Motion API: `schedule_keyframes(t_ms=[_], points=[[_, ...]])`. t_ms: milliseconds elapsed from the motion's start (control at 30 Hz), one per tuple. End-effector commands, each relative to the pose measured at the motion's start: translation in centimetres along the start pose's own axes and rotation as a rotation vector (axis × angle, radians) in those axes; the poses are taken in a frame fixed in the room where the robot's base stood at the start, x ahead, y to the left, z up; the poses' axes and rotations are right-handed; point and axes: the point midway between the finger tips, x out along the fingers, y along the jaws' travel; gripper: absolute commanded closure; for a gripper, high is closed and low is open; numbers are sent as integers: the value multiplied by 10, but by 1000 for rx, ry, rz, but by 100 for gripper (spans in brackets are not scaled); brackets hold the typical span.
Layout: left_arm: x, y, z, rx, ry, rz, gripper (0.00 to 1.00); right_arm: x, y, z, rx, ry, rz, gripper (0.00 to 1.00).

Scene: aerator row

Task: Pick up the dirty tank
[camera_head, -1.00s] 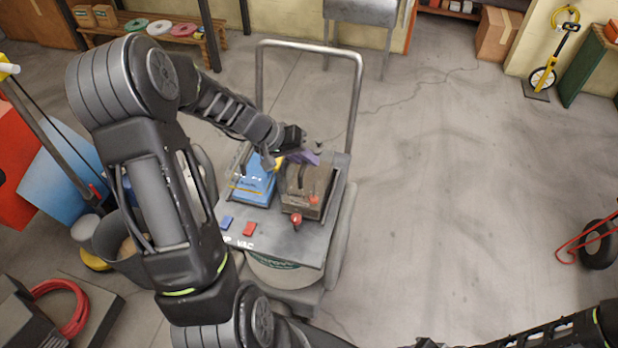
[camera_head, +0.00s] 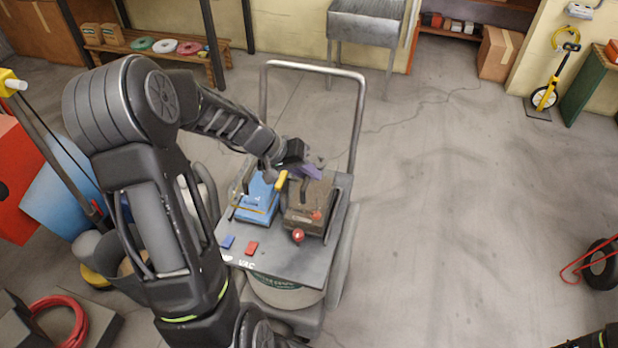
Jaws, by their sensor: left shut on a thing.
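The dirty tank (camera_head: 318,198), a brown grimy box, sits at the right of the cart's top deck. A blue tank (camera_head: 256,206) stands to its left, with a yellow part (camera_head: 281,180) near its upper right. My left gripper (camera_head: 300,173) reaches over from the upper left and is shut at the far top end of the dirty tank. Its jaws partly hide what they hold, and no lift off the deck is clear. My right gripper is out of view.
The grey cart (camera_head: 276,261) has a tall push handle (camera_head: 313,69) behind the tanks, close to my left forearm. Red and blue switches and a red knob (camera_head: 298,235) are at its front. The floor to the right is clear up to a measuring wheel (camera_head: 546,97).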

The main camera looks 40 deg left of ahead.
Motion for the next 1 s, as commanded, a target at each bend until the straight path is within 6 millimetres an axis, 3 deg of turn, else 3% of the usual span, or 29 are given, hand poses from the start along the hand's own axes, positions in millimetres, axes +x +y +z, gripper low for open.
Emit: schedule_keyframes(t_ms=[700,1000], points=[[-104,69,-39,6,10,3,100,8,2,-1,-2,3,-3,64],[-127,84,-47,5,8,2,100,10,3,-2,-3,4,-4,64]])
